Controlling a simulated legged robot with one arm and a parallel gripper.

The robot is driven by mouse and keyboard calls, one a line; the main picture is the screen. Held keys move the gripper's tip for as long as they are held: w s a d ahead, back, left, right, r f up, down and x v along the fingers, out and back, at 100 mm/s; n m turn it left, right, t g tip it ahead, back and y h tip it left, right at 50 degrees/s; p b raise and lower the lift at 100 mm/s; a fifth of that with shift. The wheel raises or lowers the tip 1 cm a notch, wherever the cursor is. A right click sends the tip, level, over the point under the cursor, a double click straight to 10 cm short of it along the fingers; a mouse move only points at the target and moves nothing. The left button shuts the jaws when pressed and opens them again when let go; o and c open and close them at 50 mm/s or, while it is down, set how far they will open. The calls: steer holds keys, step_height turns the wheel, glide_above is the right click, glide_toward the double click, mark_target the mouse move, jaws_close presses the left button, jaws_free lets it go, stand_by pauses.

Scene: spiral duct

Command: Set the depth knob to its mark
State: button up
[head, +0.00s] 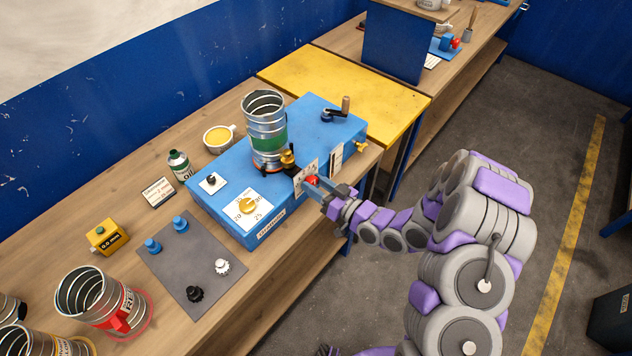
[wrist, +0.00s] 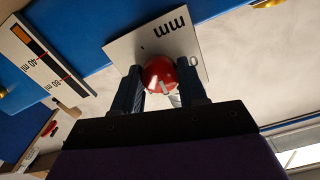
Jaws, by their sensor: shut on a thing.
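The depth knob is a red round knob (head: 312,180) on the front side of the blue machine (head: 315,120). In the wrist view the red knob (wrist: 160,74) sits before a white plate (wrist: 180,38) marked "mm" and "0", with a small dark tick near its left part. A pale pointer strip shows on the knob's lower face. My gripper (wrist: 163,84) is shut on the knob, one finger on each side. In the head view my gripper (head: 317,184) reaches it from the right and hides part of it.
A scale plate (wrist: 48,58) with a red line is beside the knob. A yellow dial (head: 248,206), a ribbed metal duct (head: 265,125) and a crank (head: 340,108) are on the machine. A grey mat (head: 183,265) with small parts lies at left.

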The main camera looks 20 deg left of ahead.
steer(key=shift+m+p, duration=0.7)
steer(key=shift+m, duration=0.4)
steer(key=shift+w, duration=0.1)
steer(key=o, duration=1.1)
steer(key=shift+c, duration=0.2)
steer(key=shift+d, duration=0.2)
steer(key=v, duration=1.7)
steer(key=shift+p, duration=0.35)
steer(key=shift+f, duration=0.15)
